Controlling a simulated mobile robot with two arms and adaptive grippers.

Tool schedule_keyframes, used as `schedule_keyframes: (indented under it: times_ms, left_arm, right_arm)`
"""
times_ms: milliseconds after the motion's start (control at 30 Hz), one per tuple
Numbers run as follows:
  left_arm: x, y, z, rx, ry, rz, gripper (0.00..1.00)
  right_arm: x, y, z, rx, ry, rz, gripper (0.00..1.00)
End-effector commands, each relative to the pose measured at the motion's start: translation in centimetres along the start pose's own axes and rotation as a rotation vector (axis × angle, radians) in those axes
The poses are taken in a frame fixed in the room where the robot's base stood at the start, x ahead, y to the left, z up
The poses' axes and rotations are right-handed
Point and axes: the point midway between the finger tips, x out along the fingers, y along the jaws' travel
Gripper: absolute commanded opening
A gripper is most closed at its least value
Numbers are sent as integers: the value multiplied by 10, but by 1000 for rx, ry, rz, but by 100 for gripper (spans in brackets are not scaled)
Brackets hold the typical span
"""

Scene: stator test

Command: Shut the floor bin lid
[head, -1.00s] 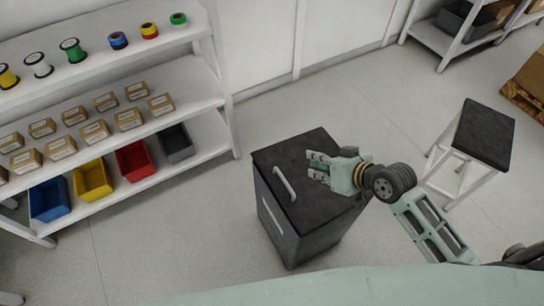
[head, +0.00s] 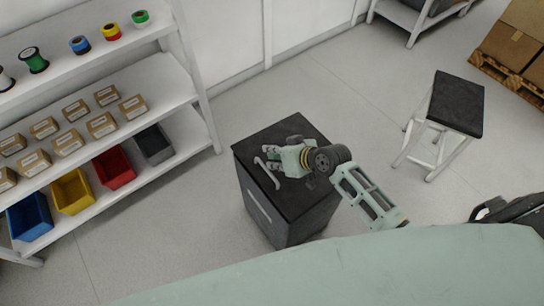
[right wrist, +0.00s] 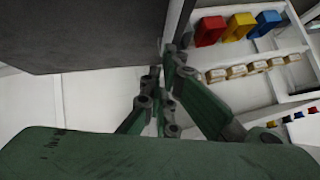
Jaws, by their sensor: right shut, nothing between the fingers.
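The floor bin is a dark grey box with its body (head: 262,212) standing on the floor in the middle of the head view. Its black lid (head: 270,138) lies over the top and looks flat; I cannot tell whether a small gap remains under it. My left gripper is not visible.
A white shelf (head: 180,92) with spools, small boxes and coloured bins stands at the left. A black-topped stool (head: 457,103) stands at the right. Cartons on a pallet (head: 510,72) are at the far right. The floor between bin and stool is clear.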

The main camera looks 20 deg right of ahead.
Motion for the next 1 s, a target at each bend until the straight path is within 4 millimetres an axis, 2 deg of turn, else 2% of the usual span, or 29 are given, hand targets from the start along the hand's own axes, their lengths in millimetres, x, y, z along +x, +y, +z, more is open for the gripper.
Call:
schedule_keyframes:
  times_ms: [433, 733, 1000]
  left_arm:
    - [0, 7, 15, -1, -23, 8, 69]
    - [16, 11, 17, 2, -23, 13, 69]
    - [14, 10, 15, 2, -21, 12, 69]
  right_arm:
    - [4, 0, 5, 0, 0, 0, 0]
    - [33, -2, 34, 0, -1, -1, 0]
    - [33, -2, 36, 0, -4, 1, 0]
